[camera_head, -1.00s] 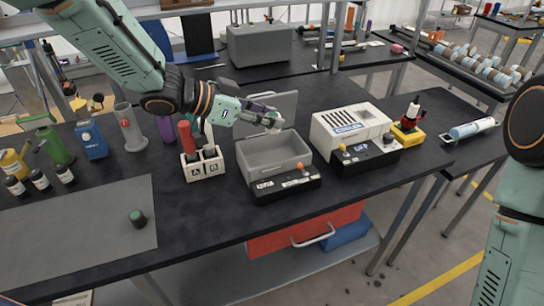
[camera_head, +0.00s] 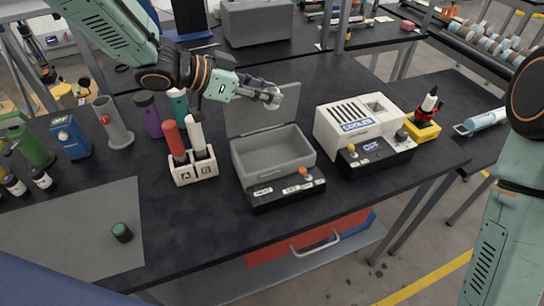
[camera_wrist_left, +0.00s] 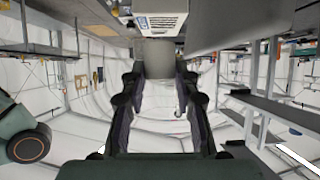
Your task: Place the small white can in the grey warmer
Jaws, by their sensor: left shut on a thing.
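The grey warmer (camera_head: 238,159) stands on the dark table with its lid (camera_head: 247,117) raised at the back. Its basin looks empty, and an orange-knobbed control panel is at its front. My left gripper (camera_head: 262,92) is above the warmer, near the top of the raised lid.
A white cooler (camera_head: 340,133) stands right of the warmer. A holder (camera_head: 195,173) with a red and a white stick is to the left. Several bottles and cylinders line the left side. A dark green-topped piece (camera_head: 122,232) lies on a grey mat (camera_head: 70,245).

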